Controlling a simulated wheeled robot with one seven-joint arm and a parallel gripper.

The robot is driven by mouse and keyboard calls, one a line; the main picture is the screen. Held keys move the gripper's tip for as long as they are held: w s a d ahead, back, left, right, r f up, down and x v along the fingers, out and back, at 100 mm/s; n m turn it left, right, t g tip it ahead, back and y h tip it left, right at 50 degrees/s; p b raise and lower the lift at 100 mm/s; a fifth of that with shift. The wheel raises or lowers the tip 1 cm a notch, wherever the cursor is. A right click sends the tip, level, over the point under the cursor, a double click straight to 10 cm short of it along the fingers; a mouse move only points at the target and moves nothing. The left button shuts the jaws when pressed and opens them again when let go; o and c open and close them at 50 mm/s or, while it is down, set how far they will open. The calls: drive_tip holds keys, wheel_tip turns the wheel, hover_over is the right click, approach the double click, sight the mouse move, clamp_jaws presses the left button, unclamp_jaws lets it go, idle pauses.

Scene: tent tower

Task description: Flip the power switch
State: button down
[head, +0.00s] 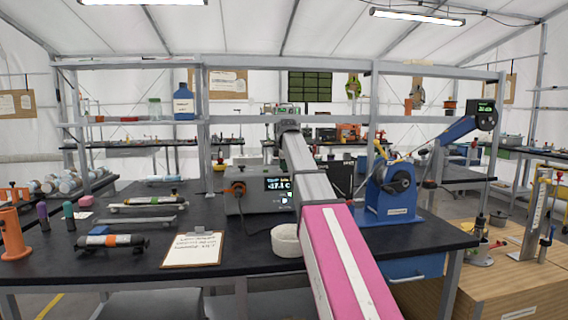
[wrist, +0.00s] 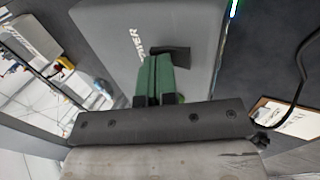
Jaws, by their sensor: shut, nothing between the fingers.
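A grey instrument box (head: 242,200) with a lit display stands on the black bench, left of my arm in the head view. In the wrist view the box's grey face (wrist: 110,20) carries white lettering, partly covered, ending in "WER". A black piece (wrist: 178,54), which looks like the power switch, sticks out beside this lettering. My gripper (wrist: 156,60) has its green fingers together and empty, with their tips right at the black piece. I cannot tell whether they touch it. In the head view my arm hides the fingers.
A blue machine (head: 392,200) with a crank stands to the right. A black cable (wrist: 297,80) hangs at the right of the wrist view. Shelf posts rise behind.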

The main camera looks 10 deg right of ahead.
drive_tip(key=shift+w+f, duration=0.15)
drive_tip(key=shift+f, duration=0.05)
idle(0.3)
drive_tip(key=shift+s+f, duration=0.2)
drive_tip(key=shift+s, duration=0.85)
drive_tip(key=shift+a+r, duration=0.1)
drive_tip(key=shift+r, duration=0.3)
drive_tip(key=v, duration=1.3)
drive_tip(key=shift+w+r, duration=0.3)
drive_tip(key=shift+r, duration=0.05)
